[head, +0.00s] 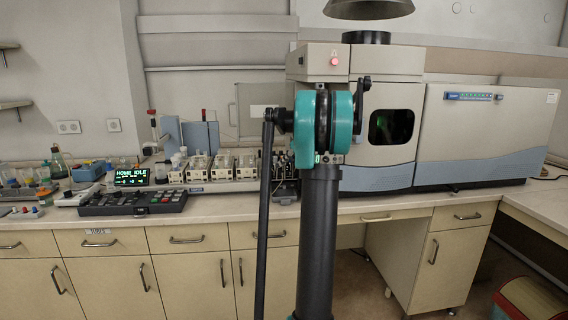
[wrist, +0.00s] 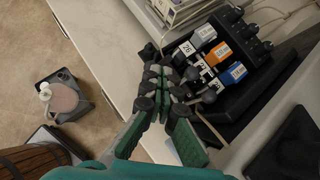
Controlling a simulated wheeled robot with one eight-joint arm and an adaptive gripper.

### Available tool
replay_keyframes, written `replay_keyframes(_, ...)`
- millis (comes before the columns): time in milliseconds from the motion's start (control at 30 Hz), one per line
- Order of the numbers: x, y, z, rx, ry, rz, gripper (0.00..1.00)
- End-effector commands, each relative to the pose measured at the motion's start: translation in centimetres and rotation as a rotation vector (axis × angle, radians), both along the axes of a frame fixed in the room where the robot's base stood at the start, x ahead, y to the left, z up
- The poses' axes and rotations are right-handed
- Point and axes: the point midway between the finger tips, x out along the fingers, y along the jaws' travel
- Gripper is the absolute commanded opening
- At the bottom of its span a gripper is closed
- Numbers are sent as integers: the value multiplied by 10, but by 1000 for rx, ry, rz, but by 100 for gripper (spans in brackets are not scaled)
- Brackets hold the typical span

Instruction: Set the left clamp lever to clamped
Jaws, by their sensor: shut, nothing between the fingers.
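In the wrist view my gripper (wrist: 158,68) is shut and empty, its fingertips close to the left side of a black clamp unit (wrist: 262,78). The unit has white, orange and blue labelled blocks and several black knobs along its far edge. Dark round-ended lever parts (wrist: 208,96) show just right of my fingers. I cannot tell which is the left clamp lever or how it is set, since my fingers cover part of that side. Contact is unclear. In the head view the unit (head: 285,166) is partly hidden behind my arm, and my gripper is hidden.
Several bottle modules (head: 220,165) stand left of the unit, with a black keypad (head: 132,202) and a display reading "HOME IDLE" (head: 131,177). The large spectrometer (head: 480,140) stands behind and right. The white bench (wrist: 105,50) is clear left of my gripper.

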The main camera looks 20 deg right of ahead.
Motion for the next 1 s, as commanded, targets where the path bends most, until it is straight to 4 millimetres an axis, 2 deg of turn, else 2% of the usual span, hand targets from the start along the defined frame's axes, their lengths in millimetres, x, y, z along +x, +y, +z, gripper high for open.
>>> replay_keyframes(1000, 10, -2, 4, 0, 0, 0, 0)
